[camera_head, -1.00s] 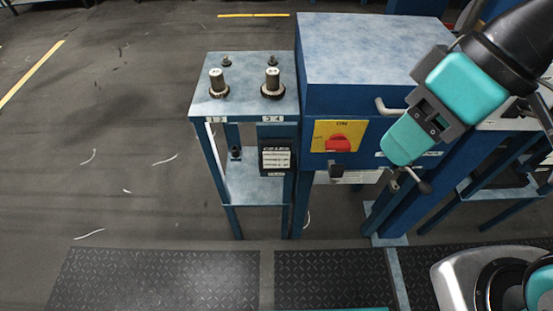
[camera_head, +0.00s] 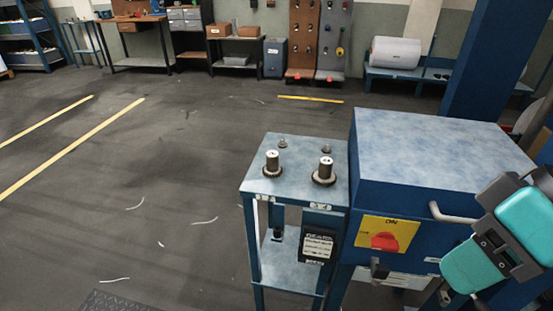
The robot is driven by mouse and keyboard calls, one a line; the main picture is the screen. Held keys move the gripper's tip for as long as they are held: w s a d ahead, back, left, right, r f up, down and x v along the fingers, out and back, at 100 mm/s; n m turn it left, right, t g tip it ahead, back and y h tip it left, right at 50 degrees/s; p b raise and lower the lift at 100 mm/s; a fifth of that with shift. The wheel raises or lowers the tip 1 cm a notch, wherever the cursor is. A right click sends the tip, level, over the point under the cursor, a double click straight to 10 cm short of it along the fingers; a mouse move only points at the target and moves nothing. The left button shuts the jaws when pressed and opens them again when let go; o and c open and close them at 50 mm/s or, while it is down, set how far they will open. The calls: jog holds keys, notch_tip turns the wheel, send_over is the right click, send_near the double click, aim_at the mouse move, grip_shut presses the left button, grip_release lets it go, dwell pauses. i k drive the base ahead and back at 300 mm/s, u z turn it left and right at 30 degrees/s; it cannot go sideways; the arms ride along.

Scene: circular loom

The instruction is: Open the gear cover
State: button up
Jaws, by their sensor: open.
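The gear cover (camera_head: 445,150) looks like the large blue box with a mottled lighter top, right of centre in the head view. It is shut. A pale bar handle (camera_head: 452,214) is fixed to its front face near the top edge. My gripper (camera_head: 452,284), teal and grey, is at the lower right, in front of the box and below the handle in the picture. It is open and does not hold the handle. Its fingertips are hard to make out. My arm hides the right part of the box front.
A yellow panel with a red switch (camera_head: 385,241) is on the box front, left of the handle. A blue stand (camera_head: 292,178) with metal gears and posts adjoins the box on the left. Shelves and benches line the back wall.

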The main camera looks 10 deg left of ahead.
aim_at(423, 166)
jog(key=z, duration=1.3)
jog(key=k, duration=0.95)
jog(key=u, duration=0.6)
jog(key=i, duration=0.3)
jog(key=u, duration=0.1)
